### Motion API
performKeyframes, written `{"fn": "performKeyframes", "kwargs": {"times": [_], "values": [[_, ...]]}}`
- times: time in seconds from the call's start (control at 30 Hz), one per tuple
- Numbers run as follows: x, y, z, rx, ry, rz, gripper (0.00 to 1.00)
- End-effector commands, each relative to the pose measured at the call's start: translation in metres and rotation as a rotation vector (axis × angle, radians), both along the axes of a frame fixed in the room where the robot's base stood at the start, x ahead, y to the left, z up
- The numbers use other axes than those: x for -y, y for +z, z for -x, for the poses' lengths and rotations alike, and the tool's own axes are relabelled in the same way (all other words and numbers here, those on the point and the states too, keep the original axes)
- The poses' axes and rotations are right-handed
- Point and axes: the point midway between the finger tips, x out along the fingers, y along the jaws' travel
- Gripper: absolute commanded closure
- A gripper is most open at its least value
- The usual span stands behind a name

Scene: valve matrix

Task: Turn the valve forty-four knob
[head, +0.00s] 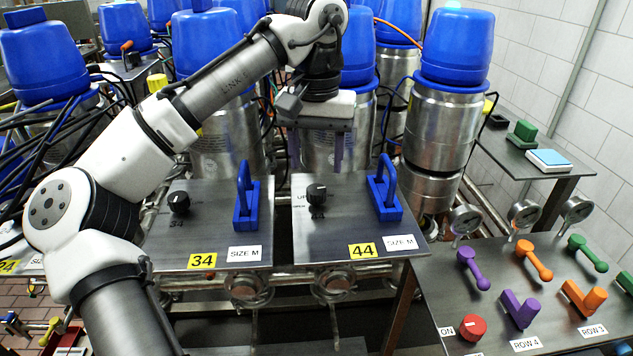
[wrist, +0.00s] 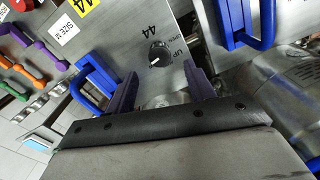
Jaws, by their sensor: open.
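The valve forty-four knob (head: 316,194) is a small black round knob on the steel plate (head: 340,230) with the yellow 44 label (head: 363,251). In the wrist view the knob (wrist: 160,53) shows a white pointer mark, with "UP" and "44" printed beside it. My gripper (head: 315,160) is above and behind the plate in the head view. In the wrist view its two purple fingers (wrist: 160,88) are spread apart and empty, with the knob visible beyond them and not touched.
A blue handle (head: 385,190) stands on the plate right of the knob. The 34 plate (head: 215,235) to the left bears another black knob (head: 179,202) and blue handle (head: 246,205). Blue-topped steel cylinders (head: 440,100) stand behind. A panel of coloured levers (head: 520,310) is at right.

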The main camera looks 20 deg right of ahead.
Motion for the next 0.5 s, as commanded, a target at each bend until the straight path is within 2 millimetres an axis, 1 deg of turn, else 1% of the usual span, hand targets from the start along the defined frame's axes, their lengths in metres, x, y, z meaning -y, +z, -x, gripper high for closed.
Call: {"fn": "performKeyframes", "kwargs": {"times": [0.03, 0.2, 0.33, 0.5], "values": [[0.0, -0.009, 0.001, -0.004, -0.003, 0.002, 0.46], [0.0, -0.035, 0.001, -0.004, -0.002, 0.002, 0.46], [0.0, -0.049, 0.0, -0.002, -0.001, 0.001, 0.46], [0.0, -0.058, 0.0, -0.001, -0.001, 0.001, 0.46]]}}
